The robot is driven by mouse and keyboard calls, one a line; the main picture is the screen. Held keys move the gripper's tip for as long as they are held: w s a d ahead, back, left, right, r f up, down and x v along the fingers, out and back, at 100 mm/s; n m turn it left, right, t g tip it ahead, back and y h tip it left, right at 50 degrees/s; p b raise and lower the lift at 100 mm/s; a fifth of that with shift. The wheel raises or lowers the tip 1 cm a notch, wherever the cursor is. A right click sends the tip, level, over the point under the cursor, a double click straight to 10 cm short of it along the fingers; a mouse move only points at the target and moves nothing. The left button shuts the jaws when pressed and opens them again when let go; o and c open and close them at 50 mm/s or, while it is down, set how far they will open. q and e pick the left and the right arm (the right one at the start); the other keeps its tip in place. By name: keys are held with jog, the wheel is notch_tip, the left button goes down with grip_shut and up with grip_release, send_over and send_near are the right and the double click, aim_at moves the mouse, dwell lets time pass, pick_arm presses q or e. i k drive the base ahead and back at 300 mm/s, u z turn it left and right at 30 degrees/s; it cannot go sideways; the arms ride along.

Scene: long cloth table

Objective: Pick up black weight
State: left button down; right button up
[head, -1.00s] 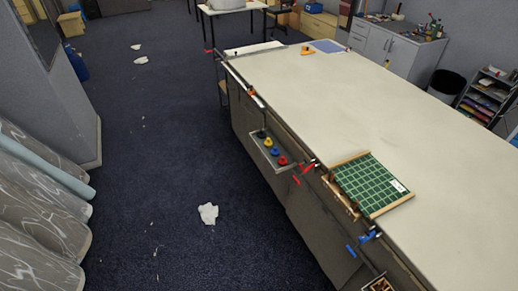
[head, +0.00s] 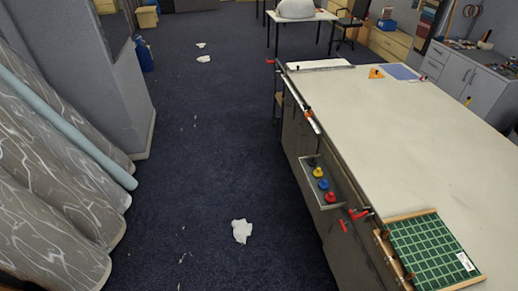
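The black weight (head: 312,161) is small and dark and sits at the far end of a grey tray (head: 338,170) fixed to the left side of the long table (head: 420,135). In the same tray, a yellow weight (head: 317,172), a blue weight (head: 323,184) and a red weight (head: 330,197) follow in a row towards me. Neither of my grippers is in view.
A green gridded board (head: 430,248) with wooden edges lies at the table's near end. Red-handled clamps (head: 358,214) sit on the table edge. The dark carpet (head: 205,180) left of the table is mostly open, with a crumpled white scrap (head: 242,231). Grey patterned rolls (head: 50,170) stand at left.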

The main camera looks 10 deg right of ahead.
aim_at(312, 163)
jog(key=u, duration=0.55)
jog(key=i, duration=2.9)
jog(key=z, duration=1.65)
jog(key=i, duration=0.65)
jog(key=z, duration=0.7)
